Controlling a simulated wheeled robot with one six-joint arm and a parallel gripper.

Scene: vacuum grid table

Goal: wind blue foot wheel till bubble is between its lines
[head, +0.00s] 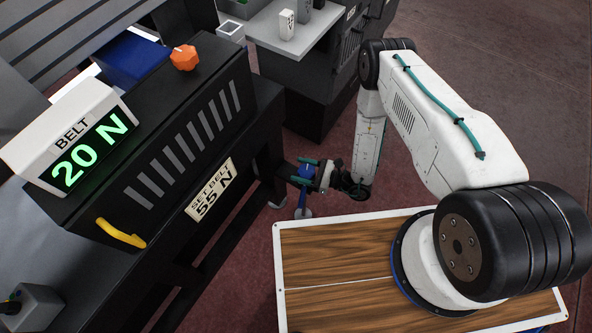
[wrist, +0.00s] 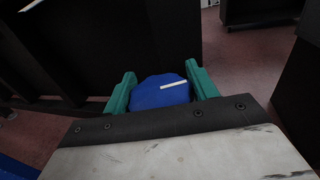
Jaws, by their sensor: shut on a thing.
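The blue foot wheel (head: 305,171) is at the lower corner of the dark machine, on a blue stem above a round pale foot on the floor. It also shows in the wrist view (wrist: 158,92), with a white mark on its top pointing to the right. My gripper (head: 307,172) has its green fingers on either side of the wheel and is shut on it. In the wrist view the two fingers (wrist: 160,91) flank the wheel left and right. I cannot make out a bubble or its lines in either view.
The dark machine carries a display (head: 85,152) reading BELT 20 N, a plate (head: 210,190) reading SET BELT 55 N, an orange knob (head: 184,58) and a yellow handle (head: 121,234). A second dark bench (head: 300,90) stands behind. Open floor lies to the right.

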